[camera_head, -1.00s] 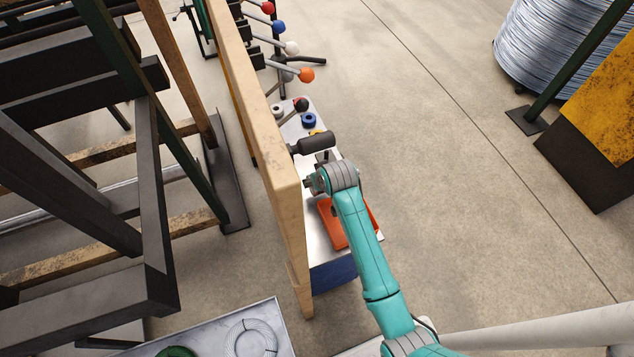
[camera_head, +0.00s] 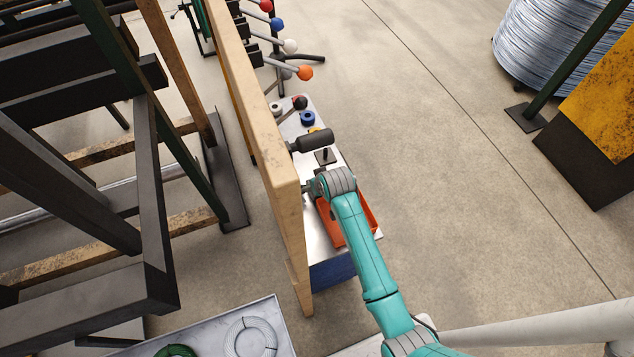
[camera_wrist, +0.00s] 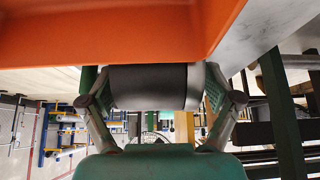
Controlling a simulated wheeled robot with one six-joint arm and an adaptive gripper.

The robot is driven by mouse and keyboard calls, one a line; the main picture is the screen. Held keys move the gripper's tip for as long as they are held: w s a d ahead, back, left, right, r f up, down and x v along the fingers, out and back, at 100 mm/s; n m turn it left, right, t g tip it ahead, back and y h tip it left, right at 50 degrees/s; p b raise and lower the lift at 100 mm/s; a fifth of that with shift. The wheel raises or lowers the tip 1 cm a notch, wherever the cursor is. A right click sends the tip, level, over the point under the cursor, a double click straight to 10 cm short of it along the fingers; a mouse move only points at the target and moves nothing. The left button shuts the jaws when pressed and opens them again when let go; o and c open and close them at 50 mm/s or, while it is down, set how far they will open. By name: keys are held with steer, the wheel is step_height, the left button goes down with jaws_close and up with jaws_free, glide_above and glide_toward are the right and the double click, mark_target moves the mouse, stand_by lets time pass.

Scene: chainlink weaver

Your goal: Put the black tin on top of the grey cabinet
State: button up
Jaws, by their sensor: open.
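In the wrist view a dark, rounded object, apparently the black tin (camera_wrist: 148,90), shows between the two fingers of my gripper (camera_wrist: 155,76). The fingers are apart, one on each side of it; I cannot tell whether they touch it.
A tall wooden board (camera_head: 275,165) stands close left of my wrist. The orange tray (camera_wrist: 100,35) fills the top of the wrist view.

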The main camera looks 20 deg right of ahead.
steer(key=shift+r, duration=0.1)
steer(key=v, duration=1.2)
steer(key=shift+t, duration=0.9)
steer(key=s+f, duration=0.1)
steer(key=s, duration=0.2)
steer(key=s+f, duration=0.1)
steer(key=s, duration=0.2)
steer(key=s+f, duration=0.2)
steer(key=s, duration=0.2)
steer(key=shift+a+f, duration=0.15)
steer(key=shift+a, duration=0.1)
steer(key=s+r+t, duration=0.1)
steer(key=s+t, duration=0.1)
steer(key=s, duration=0.8)
steer(key=s+r+t, duration=0.4)
steer(key=s+r, duration=1)
steer(key=s, duration=0.4)
steer(key=shift+a+r, duration=0.25)
steer(key=shift+r, duration=0.1)
steer(key=shift+o, duration=0.5)
steer(key=shift+s+r+t, duration=0.3)
steer(key=shift+s+r, duration=0.05)
steer(key=shift+r, duration=0.15)
